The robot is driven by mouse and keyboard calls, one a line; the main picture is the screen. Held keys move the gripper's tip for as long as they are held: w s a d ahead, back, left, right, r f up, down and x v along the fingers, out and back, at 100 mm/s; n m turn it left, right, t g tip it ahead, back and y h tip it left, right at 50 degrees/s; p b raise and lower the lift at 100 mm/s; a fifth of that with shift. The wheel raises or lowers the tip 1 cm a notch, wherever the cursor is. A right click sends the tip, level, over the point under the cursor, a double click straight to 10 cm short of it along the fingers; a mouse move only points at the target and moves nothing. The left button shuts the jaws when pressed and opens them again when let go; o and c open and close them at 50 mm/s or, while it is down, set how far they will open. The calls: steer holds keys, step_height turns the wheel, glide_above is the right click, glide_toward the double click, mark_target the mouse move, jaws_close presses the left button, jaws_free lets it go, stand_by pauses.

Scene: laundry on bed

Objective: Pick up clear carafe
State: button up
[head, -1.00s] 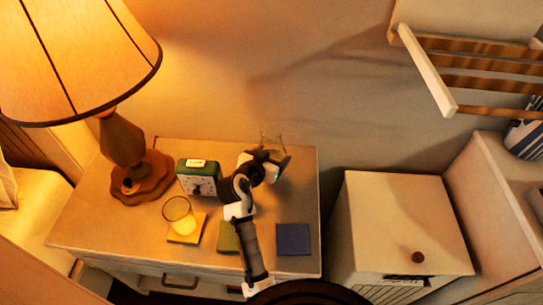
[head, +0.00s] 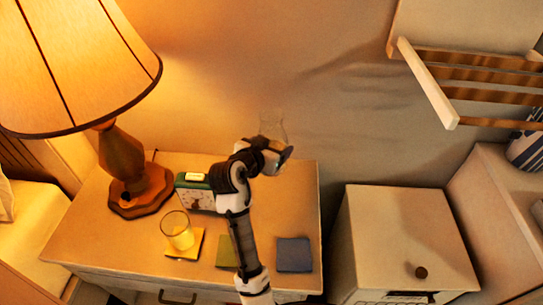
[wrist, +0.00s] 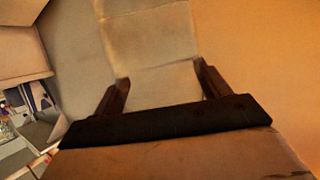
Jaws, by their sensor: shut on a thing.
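The clear carafe (head: 273,126) is a faint see-through outline in the head view, against the wall above the nightstand's back edge. My gripper (head: 272,150) is at its lower part, and the gripper's body hides some of it. In the wrist view my gripper (wrist: 163,78) has its two dark fingers apart, with a pale, see-through shape, apparently the carafe (wrist: 150,42), between them. The gripper is shut on the carafe and holds it up off the nightstand top.
The nightstand (head: 110,235) bears a lamp (head: 125,160), a green-topped clock (head: 195,190), a glass of yellow drink (head: 178,232) on a yellow coaster, a green coaster (head: 227,252) and a blue coaster (head: 294,254). A white cabinet (head: 400,230) stands right. A slatted rack (head: 480,85) hangs upper right.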

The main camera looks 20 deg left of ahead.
mark_target(276, 114)
step_height(276, 114, up, 10)
steer(key=shift+f+b, duration=0.15)
steer(key=shift+b, duration=0.15)
steer(key=shift+s+r, duration=0.1)
steer(key=shift+r, duration=0.1)
